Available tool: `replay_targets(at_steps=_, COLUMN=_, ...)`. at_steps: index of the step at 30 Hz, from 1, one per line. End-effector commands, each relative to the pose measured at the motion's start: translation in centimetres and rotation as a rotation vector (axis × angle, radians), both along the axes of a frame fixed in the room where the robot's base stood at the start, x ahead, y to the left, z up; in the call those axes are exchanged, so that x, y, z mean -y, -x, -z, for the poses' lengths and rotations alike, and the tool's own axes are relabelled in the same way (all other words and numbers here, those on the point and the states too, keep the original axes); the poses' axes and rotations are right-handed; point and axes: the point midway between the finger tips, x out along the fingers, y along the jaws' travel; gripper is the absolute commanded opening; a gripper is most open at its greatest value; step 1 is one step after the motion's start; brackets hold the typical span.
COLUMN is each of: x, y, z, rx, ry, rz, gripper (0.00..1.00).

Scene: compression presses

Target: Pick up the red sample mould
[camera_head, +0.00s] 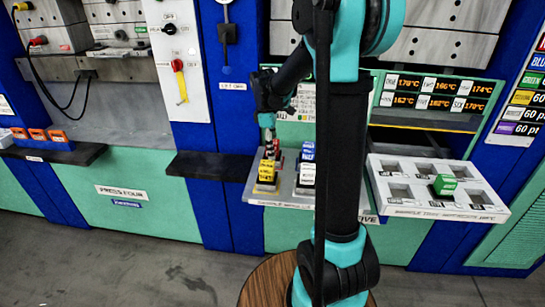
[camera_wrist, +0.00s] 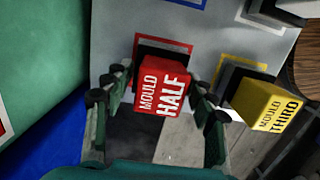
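The red sample mould (camera_wrist: 163,88), a cube lettered "MOULD HALF", stands in a red-outlined spot on a grey shelf in the wrist view. My gripper (camera_wrist: 152,100) is open, with one finger to the left and one to the right of the red mould. A gap shows on the left side; the right finger is close to the block, and I cannot tell if it touches. In the head view my gripper (camera_head: 268,148) is over the sample shelf, and the red mould is mostly hidden there behind the yellow mould and my gripper.
A yellow mould (camera_wrist: 270,106) lettered "MOULD THIRD" stands right of the right finger. In the head view, blue (camera_head: 308,151) and white (camera_head: 307,174) blocks stand beside it. A white tray (camera_head: 385,205) with square recesses holds a green block (camera_head: 445,185).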

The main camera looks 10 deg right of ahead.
Motion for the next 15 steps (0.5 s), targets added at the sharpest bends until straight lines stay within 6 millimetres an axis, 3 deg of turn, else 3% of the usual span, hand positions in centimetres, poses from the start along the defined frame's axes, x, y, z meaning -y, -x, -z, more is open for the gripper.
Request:
replay_targets(at_steps=2, x=0.00, y=0.00, z=-0.01, rx=0.000, ry=0.000, rz=0.000, gripper=0.43)
replay_targets(at_steps=12, x=0.00, y=0.00, z=-0.02, rx=0.000, ry=0.000, rz=0.000, gripper=0.01)
replay_targets(at_steps=15, x=0.00, y=0.00, z=-0.02, rx=0.000, ry=0.000, rz=0.000, gripper=0.00)
